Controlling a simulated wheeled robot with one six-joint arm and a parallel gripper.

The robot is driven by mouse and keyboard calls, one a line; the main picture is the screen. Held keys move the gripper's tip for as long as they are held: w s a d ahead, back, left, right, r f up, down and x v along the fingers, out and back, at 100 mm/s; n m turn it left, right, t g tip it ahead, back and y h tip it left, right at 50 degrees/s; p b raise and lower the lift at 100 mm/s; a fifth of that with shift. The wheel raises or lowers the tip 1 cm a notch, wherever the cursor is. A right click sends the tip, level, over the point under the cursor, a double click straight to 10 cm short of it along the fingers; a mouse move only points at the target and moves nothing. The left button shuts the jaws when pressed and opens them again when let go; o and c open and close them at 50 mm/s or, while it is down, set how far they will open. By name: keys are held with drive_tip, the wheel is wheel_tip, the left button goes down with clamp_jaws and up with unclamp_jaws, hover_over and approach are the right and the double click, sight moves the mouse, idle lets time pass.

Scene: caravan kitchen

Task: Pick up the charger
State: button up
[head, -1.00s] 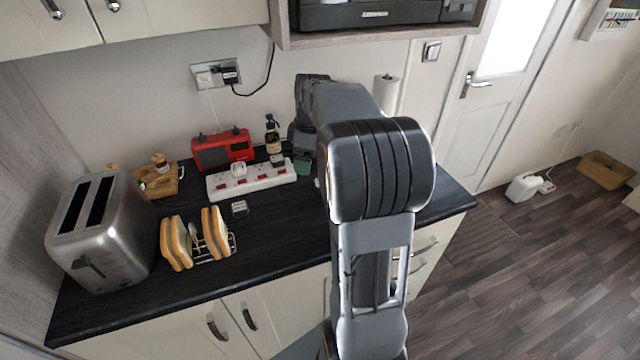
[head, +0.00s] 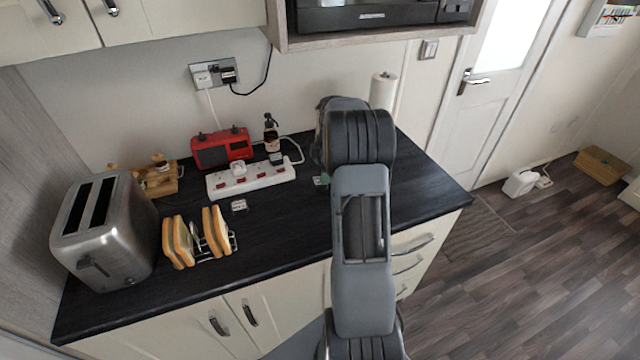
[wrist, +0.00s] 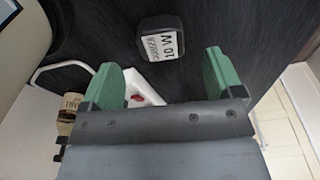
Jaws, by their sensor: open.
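The charger (wrist: 160,38) is a small black block with a white label reading 10 W. It lies on the dark worktop in the wrist view, label towards the camera. My gripper (wrist: 165,75) is open, its two green fingers apart with nothing between them. The charger shows beyond the fingertips, roughly in line with the gap and apart from both fingers. In the head view my arm hides the charger, and only a bit of green finger (head: 321,180) shows beside the arm.
A white power strip (head: 265,178) with a cable, a dark bottle (head: 271,133) and a red radio (head: 222,149) stand left of my arm. A toaster (head: 104,232) and toast rack (head: 231,240) are farther left. The worktop (head: 425,185) right of my arm is clear.

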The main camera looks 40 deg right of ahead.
drive_tip(key=shift+w+a+f+p, duration=0.15)
drive_tip(key=shift+f+p, duration=0.15)
drive_tip(key=shift+f, duration=0.6)
drive_tip(key=shift+a+f+p, duration=0.2)
drive_tip(key=shift+f+p, duration=0.1)
drive_tip(key=shift+f, duration=0.55)
drive_tip(key=shift+w+a+f+p, duration=0.15)
drive_tip(key=shift+f+p, duration=0.15)
drive_tip(key=shift+f, duration=0.6)
drive_tip(key=shift+s, duration=0.1)
drive_tip(key=shift+c, duration=0.5)
drive_tip(key=c, duration=0.9)
